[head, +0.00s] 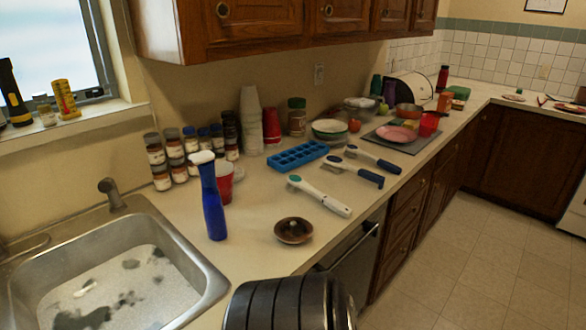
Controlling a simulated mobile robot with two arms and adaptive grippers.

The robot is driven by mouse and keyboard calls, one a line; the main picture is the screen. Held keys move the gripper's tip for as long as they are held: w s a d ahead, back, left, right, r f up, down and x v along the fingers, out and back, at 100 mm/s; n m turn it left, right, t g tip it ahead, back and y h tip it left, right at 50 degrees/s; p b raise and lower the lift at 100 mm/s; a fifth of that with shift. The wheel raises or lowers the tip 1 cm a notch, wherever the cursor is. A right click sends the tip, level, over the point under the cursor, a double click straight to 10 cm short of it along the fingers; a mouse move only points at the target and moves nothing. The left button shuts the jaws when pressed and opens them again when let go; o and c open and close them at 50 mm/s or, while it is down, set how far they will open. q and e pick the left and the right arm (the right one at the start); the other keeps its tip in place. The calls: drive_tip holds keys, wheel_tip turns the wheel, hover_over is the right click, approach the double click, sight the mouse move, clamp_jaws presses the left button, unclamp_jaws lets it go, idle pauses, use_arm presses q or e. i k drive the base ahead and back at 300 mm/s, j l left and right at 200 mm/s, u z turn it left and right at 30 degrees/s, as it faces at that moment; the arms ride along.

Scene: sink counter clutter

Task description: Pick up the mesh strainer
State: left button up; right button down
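I cannot clearly make out a mesh strainer in the head view. A small round brown bowl-like thing (293,230) sits on the counter near the front edge, right of the sink; I cannot tell whether it is mesh. Several long-handled utensils lie behind it: a white one with a teal patch (320,196) and two dark blue and white ones (353,172) (374,158). Neither gripper's fingers show. A dark ribbed part, which seems to be mine, fills the bottom middle and hides the counter's front edge there.
A steel sink (190,285) is at the left. A blue spray bottle (212,200) stands upright beside it, with a red cup (224,180) behind. Spice jars (172,155), stacked cups (250,120) and a blue ice tray (298,155) line the back. Counter around the brown bowl is clear.

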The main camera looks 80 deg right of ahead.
sight(293, 229)
drive_tip(key=z, duration=2.7)
